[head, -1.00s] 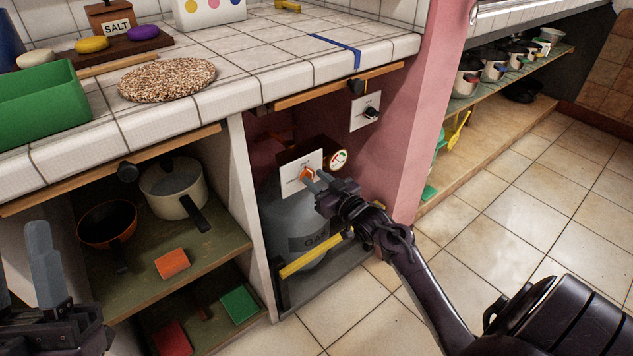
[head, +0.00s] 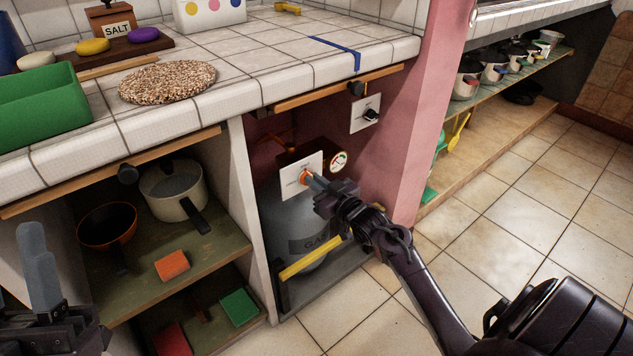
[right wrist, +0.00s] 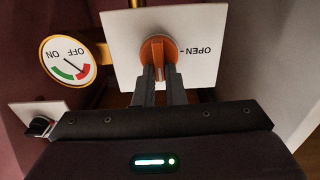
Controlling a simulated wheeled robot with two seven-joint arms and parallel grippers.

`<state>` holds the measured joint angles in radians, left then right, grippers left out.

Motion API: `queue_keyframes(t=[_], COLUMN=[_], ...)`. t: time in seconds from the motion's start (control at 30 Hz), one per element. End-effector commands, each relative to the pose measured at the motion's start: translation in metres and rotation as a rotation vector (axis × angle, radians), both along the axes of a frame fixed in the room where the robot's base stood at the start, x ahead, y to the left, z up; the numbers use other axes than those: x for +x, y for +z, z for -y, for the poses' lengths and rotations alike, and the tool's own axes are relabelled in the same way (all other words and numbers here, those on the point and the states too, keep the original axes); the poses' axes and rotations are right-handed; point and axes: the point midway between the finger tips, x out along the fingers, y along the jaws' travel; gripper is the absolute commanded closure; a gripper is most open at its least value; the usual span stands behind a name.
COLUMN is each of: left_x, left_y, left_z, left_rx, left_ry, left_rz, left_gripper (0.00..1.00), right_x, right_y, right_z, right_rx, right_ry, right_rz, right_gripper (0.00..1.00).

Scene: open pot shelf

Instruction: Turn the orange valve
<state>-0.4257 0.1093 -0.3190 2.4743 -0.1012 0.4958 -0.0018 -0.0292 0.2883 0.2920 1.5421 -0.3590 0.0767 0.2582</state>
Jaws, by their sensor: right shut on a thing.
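The orange valve (head: 305,177) is a knob on a white plate (head: 290,185) in front of the grey gas bottle (head: 290,222), inside the open bay under the counter. My right gripper (head: 313,181) is shut on the valve. In the right wrist view, the fingers (right wrist: 159,88) hold the lower part of the orange valve (right wrist: 158,52), whose grip stands upright in the picture. The upside-down word OPEN is on the plate, right of the knob. The gauge (right wrist: 68,62) has its needle towards the red part. My left gripper (head: 22,275) is at the lower left, empty, fingers apart, partly cut off.
A yellow bar (head: 312,258) crosses the bay's front low down. A black knob on a white plate (head: 366,113) is on the bay's right wall, beside the pink pillar (head: 428,110). Pots stand on the left shelf (head: 225,245). The tiled floor is clear at right.

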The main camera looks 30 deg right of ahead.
Motion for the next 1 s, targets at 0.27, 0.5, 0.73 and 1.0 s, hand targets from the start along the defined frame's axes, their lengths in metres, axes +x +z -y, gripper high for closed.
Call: queue_keyframes(t=[0.27,0.5,0.73,1.0], left_x=[0.032,0.057,0.057,0.038], left_y=[-0.045,-0.117,-0.189,-0.256], left_z=[0.015,0.029,0.035,0.034], left_rx=[0.102,0.243,0.37,0.491], left_ry=[-0.002,-0.009,-0.021,-0.037], left_rz=[-0.26,-0.606,-0.911,-1.194], left_gripper=[0.64,0.64,0.64,0.64], right_x=[0.0,0.0,0.0,-0.001], right_y=[0.002,0.001,0.0,-0.003], right_z=[-0.002,-0.004,-0.007,-0.009], right_rx=[-0.131,-0.339,-0.559,-0.816], right_ry=[0.002,0.002,0.003,0.003], right_rz=[0.008,0.025,0.043,0.064], right_gripper=[1.0,1.0,1.0,1.0])
